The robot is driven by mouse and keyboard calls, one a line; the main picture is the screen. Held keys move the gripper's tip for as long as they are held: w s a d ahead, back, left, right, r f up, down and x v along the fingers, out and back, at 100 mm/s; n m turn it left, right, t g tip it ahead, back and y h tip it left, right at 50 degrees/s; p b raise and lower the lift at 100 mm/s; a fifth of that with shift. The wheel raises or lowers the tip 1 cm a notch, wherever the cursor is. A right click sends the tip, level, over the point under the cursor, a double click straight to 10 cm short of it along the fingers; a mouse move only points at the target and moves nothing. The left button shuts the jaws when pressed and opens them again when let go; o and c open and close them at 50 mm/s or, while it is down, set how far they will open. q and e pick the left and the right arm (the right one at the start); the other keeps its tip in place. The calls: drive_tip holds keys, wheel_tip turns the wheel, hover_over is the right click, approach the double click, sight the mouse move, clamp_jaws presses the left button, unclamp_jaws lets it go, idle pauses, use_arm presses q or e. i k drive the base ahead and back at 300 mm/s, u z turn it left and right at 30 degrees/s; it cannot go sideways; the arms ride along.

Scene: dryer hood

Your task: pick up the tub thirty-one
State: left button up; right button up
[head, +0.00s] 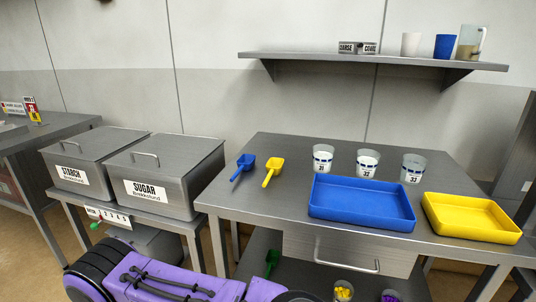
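The tub thirty-one (322,159) is a small clear tub with a label reading 31 and white contents. It stands upright at the back of the metal table (265,205), leftmost of three similar tubs. Tub 32 (368,163) stands to its right, also with white contents. Tub 33 (412,168) is farther right. Neither of my grippers shows in the head view, so their state and distance from the tub cannot be seen.
A blue tray (360,216) sits in front of the tubs, with a yellow tray (472,232) to its right. Blue (243,166) and yellow (272,171) scoops lie left of tub thirty-one. A shelf (380,60) hangs above. Starch (90,165) and sugar (165,180) bins stand left.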

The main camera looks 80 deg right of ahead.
sight(323, 154)
drive_tip(key=i, duration=1.25)
drive_tip(key=z, duration=2.3)
